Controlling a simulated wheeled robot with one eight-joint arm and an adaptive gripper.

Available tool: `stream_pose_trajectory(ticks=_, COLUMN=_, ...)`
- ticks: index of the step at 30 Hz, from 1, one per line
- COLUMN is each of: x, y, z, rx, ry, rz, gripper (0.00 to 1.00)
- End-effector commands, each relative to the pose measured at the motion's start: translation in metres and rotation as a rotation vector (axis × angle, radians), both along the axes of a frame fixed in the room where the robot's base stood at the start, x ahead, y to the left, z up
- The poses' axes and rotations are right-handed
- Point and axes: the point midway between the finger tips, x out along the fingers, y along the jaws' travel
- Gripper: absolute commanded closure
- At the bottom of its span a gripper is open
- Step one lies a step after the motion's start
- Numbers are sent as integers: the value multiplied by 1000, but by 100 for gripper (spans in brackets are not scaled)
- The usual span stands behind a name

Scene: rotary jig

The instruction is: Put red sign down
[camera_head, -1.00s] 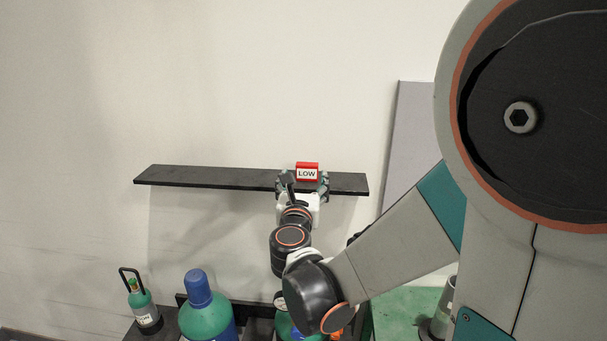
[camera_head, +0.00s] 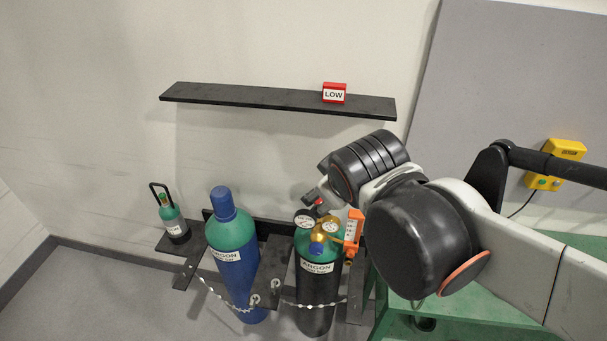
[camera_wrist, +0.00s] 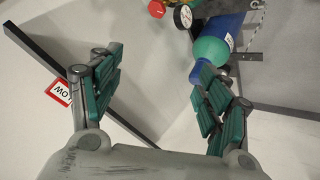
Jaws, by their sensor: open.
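The red sign (camera_head: 334,93), with a white label reading LOW, stands on the black wall shelf (camera_head: 230,97) near its right end. In the wrist view the sign (camera_wrist: 60,92) shows at the left, beside the shelf (camera_wrist: 35,47) and outside my fingers. My gripper (camera_wrist: 160,90) is open and empty, with its teal finger pads wide apart. In the head view my gripper is mostly hidden by my wrist, below the shelf and near the gas bottle's gauges. It is apart from the sign.
A blue-green argon cylinder (camera_head: 232,245) and another argon cylinder (camera_head: 316,290) with gauges and an orange flowmeter (camera_head: 354,228) stand below the shelf. A small bottle (camera_head: 172,218) is at left. A green table (camera_head: 450,318) and yellow box (camera_head: 557,163) are at right.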

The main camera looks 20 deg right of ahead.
Motion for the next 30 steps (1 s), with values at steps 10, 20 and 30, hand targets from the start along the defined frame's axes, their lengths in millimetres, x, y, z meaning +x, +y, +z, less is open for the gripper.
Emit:
stream_pose_trajectory(ticks=10, x=-39, y=46, z=-4, rx=397, ry=28, rz=-208, gripper=30)
stream_pose_trajectory(ticks=20, x=-38, y=46, z=-5, rx=397, ry=27, rz=-207, gripper=30)
stream_pose_trajectory(ticks=30, x=-38, y=45, z=-4, rx=395, ry=27, rz=-207, gripper=30)
